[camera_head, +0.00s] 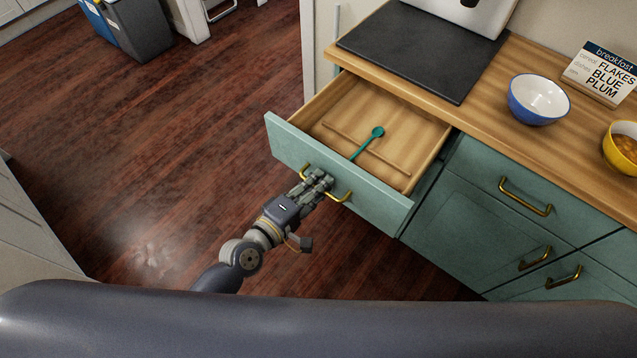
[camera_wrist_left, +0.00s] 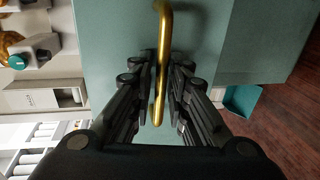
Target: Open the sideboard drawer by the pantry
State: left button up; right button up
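The sideboard drawer (camera_head: 338,178) has a green front and a wooden inside, and it stands pulled out from the sideboard (camera_head: 478,204). A green spoon (camera_head: 368,143) lies in it by a wooden divider. My left gripper (camera_head: 318,181) is at the brass handle (camera_head: 340,197) on the drawer front. In the left wrist view the handle (camera_wrist_left: 163,40) runs between the two fingers (camera_wrist_left: 160,95), which are closed in around it. Whether both pads touch the bar is hard to see. My right gripper is not in view.
The countertop (camera_head: 486,94) holds a dark mat (camera_head: 425,48), a blue bowl (camera_head: 538,101), a yellow bowl (camera_head: 622,147) and a breakfast sign (camera_head: 602,75). Other closed drawers with brass handles (camera_head: 526,197) are on the right. Open wooden floor (camera_head: 180,130) lies to the left.

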pick_arm(q)
jog(key=v, duration=1.2)
jog(key=s+a+f+m+g+y, duration=0.2)
jog(key=a+f, duration=0.2)
jog(key=f, duration=0.6)
jog(key=s+a+f+m+g+y+p, duration=0.1)
jog(key=s+a+f+m+y, duration=0.3)
jog(key=f, duration=0.6)
jog(key=a+f+m+g+y, duration=0.15)
jog(key=a+f, duration=0.35)
jog(key=f, duration=0.5)
jog(key=s+a+f+m+g+y, duration=0.1)
jog(key=s+f+m+g, duration=0.2)
jog(key=s+f, duration=0.4)
jog(key=s+f+m+g, duration=0.3)
jog(key=s+f, duration=0.4)
jog(key=s, duration=0.8)
jog(key=shift+s+a+g+y+p, duration=0.2)
jog(key=shift+a+g+y+p, duration=0.15)
jog(key=shift+a+g+p, duration=0.15)
